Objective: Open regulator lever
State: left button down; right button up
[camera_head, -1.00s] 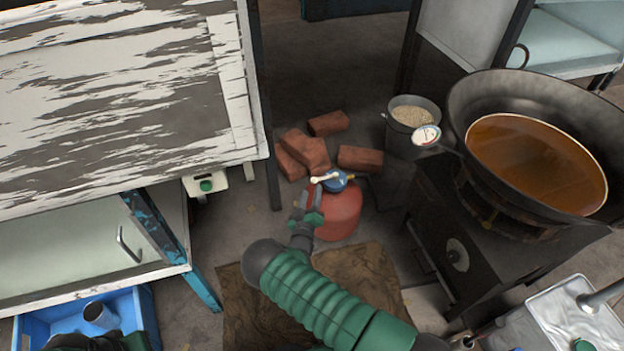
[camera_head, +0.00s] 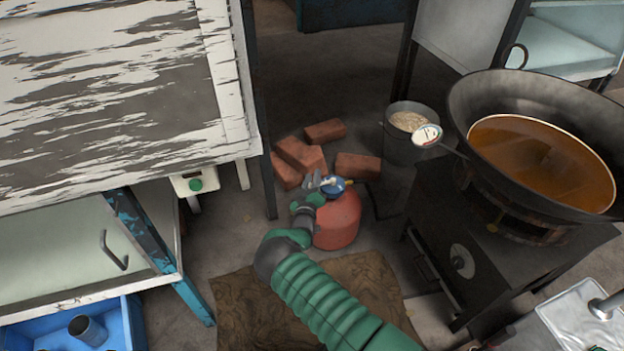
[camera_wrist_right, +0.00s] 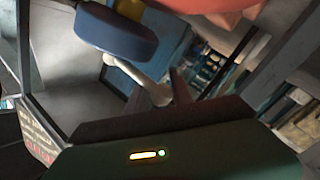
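The red gas cylinder (camera_head: 338,220) stands on the floor in the head view, with a blue regulator (camera_head: 334,188) on top. The regulator's pale lever (camera_head: 328,181) is partly hidden by my right gripper (camera_head: 314,183), which is at the regulator's left side. In the right wrist view the blue regulator (camera_wrist_right: 115,32) is at the upper left, and the pale lever (camera_wrist_right: 148,82) reaches down beside a dark finger. I cannot tell whether the fingers touch the lever or how far apart they are. My left gripper is out of view.
Several bricks (camera_head: 302,154) lie behind the cylinder. A bucket (camera_head: 404,142) and a stove (camera_head: 459,262) with a wide pan of brown liquid (camera_head: 540,165) stand to the right. A worn white table (camera_head: 110,90) is at the left. A brown mat (camera_head: 245,305) lies in front.

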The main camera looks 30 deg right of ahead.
jog(key=shift+f, duration=0.1)
grip_shut()
jog(key=shift+a+f, duration=0.15)
dwell(0.7)
